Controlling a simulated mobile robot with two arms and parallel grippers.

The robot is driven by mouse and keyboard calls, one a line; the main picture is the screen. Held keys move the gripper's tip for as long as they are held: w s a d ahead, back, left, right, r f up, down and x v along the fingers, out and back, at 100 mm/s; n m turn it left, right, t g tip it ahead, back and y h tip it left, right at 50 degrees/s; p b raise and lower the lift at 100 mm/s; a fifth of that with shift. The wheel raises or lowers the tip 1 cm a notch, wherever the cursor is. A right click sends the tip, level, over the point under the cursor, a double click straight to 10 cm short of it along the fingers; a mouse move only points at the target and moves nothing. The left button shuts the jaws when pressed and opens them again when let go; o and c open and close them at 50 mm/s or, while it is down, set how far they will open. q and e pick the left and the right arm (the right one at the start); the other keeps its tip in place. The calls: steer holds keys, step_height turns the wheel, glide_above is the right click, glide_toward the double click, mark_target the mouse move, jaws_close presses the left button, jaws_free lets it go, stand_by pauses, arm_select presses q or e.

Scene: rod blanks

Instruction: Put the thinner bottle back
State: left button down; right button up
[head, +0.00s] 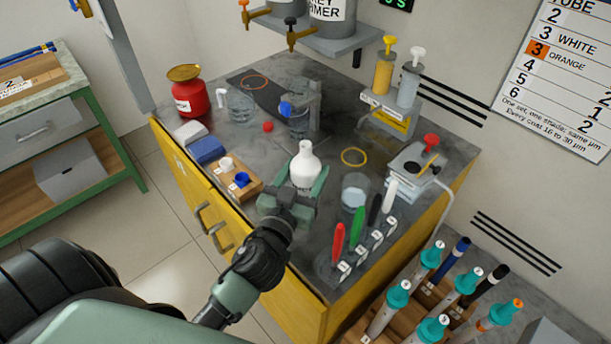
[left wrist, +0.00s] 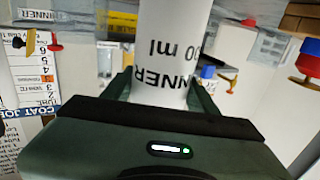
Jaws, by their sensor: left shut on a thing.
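The thinner bottle (head: 305,160) is white with a narrow neck and looks upright in the head view. In the left wrist view the bottle (left wrist: 172,40) shows part of the lettering "THINNER" and "00 ml". My left gripper (head: 293,192) is shut around its body, above the front part of the grey bench top (head: 325,215). I cannot tell whether the bottle's base touches the bench. A yellow ring (head: 354,157) is marked on the bench to the right of the bottle, and an orange ring (head: 253,82) is on a dark mat at the back left. My right gripper is not in view.
A wooden block with small cups (head: 239,180) is left of the bottle. A glass beaker (head: 355,190) and several coloured upright tools (head: 358,226) stand to the right. A clear stand (head: 299,110), a red can (head: 188,95) and a jug (head: 240,106) are behind.

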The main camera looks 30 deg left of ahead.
arm_select(q)
steer(key=shift+f, duration=0.25)
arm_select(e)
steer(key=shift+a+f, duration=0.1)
arm_select(q)
steer(key=shift+f, duration=0.2)
steer(key=shift+c, duration=2.2)
jaws_free()
steer(key=shift+r, duration=0.1)
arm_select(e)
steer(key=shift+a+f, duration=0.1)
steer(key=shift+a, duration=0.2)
